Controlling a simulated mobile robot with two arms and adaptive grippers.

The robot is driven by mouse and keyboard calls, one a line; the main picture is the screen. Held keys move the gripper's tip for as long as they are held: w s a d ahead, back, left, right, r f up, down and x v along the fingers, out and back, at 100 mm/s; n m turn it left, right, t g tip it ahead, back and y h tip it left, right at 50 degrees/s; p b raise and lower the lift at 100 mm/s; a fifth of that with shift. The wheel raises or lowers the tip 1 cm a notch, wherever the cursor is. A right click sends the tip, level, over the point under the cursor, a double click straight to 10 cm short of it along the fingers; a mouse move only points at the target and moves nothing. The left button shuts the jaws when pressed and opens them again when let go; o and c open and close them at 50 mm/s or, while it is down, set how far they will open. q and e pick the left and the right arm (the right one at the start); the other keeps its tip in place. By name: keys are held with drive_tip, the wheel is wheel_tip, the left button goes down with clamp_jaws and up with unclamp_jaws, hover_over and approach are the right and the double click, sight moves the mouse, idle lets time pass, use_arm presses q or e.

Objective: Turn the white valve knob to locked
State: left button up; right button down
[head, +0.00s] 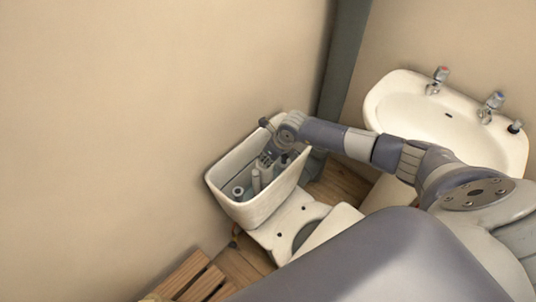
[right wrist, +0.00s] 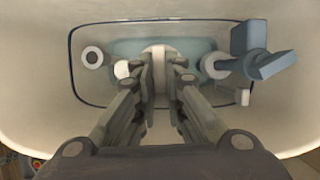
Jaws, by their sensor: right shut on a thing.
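My right gripper (head: 267,158) reaches down into an open white toilet cistern (head: 262,210). In the right wrist view its two fingers (right wrist: 161,75) point into the tank and are shut on the white valve knob (right wrist: 158,52). The knob shows as a pale rounded shape between and beyond the fingertips; most of it is hidden by them. How far the knob is turned cannot be told. My left gripper is not in view.
Inside the cistern are a white round fitting (right wrist: 93,57) at the left and a blue-grey valve part (right wrist: 262,62) at the right. A sink (head: 440,115) with taps stands at the right. Wooden slats (head: 190,276) lie at the lower left. Walls stand close behind.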

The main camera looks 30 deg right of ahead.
drive_tip(key=shift+m, duration=0.3)
drive_tip(key=c, duration=1.7)
unclamp_jaws()
drive_tip(key=shift+o, duration=0.2)
drive_tip(key=v, duration=1.2)
drive_tip(key=shift+s, duration=0.15)
drive_tip(key=shift+a+f, duration=0.1)
drive_tip(key=shift+a, duration=0.05)
